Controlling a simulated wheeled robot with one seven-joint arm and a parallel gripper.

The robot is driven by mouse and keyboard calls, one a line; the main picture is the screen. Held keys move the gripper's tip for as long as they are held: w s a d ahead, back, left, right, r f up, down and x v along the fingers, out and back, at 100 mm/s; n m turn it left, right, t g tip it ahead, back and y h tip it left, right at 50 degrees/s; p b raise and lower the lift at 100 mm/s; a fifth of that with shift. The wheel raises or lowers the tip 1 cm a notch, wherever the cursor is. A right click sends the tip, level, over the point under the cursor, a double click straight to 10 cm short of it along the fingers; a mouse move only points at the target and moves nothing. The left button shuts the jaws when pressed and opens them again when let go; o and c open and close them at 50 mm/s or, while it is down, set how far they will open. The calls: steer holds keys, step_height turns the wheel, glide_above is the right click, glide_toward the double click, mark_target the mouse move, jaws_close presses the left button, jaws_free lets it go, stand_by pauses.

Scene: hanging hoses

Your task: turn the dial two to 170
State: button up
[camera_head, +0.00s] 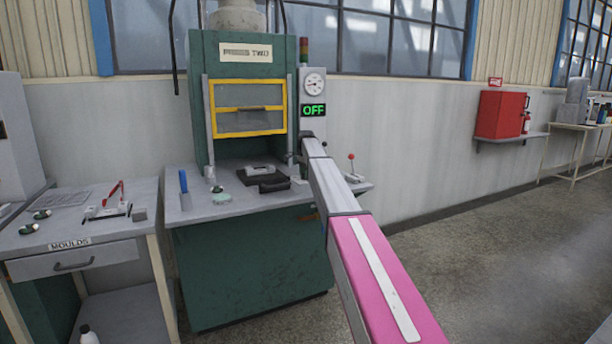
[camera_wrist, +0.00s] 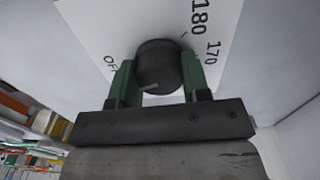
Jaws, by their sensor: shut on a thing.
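The dial (camera_wrist: 158,62) is a dark round knob on a white plate (camera_wrist: 95,22) in the wrist view. The plate is printed with OFF at the dial's left and 180 and 170 at its upper right. A short pale line shows on the knob's lower edge. My gripper (camera_wrist: 158,76) has its green fingers on either side of the knob, shut on it. In the head view my arm reaches to the control column of the press marked PRESS TWO (camera_head: 236,120) and hides the dial. The green display (camera_head: 313,110) reads OFF.
A round gauge (camera_head: 313,83) sits above the display. A red-knobbed lever (camera_head: 351,165) stands right of my arm. The press bed holds a dark mould (camera_head: 268,182). A moulds bench (camera_head: 75,225) stands at left. The floor at right is clear.

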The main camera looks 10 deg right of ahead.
steer(key=n, duration=0.4)
steer(key=shift+n, duration=0.3)
steer(key=n, duration=0.3)
steer(key=shift+n, duration=0.3)
steer(key=n, duration=0.4)
steer(key=shift+a+n, duration=0.1)
steer(key=shift+n, duration=0.2)
steer(key=n, duration=0.3)
steer(key=shift+w+n, duration=0.1)
steer(key=shift+n, duration=0.2)
steer(key=n, duration=0.4)
steer(key=shift+n, duration=0.3)
steer(key=n, duration=0.3)
steer(key=shift+n, duration=0.3)
steer(key=n, duration=0.4)
steer(key=shift+n, duration=1.8)
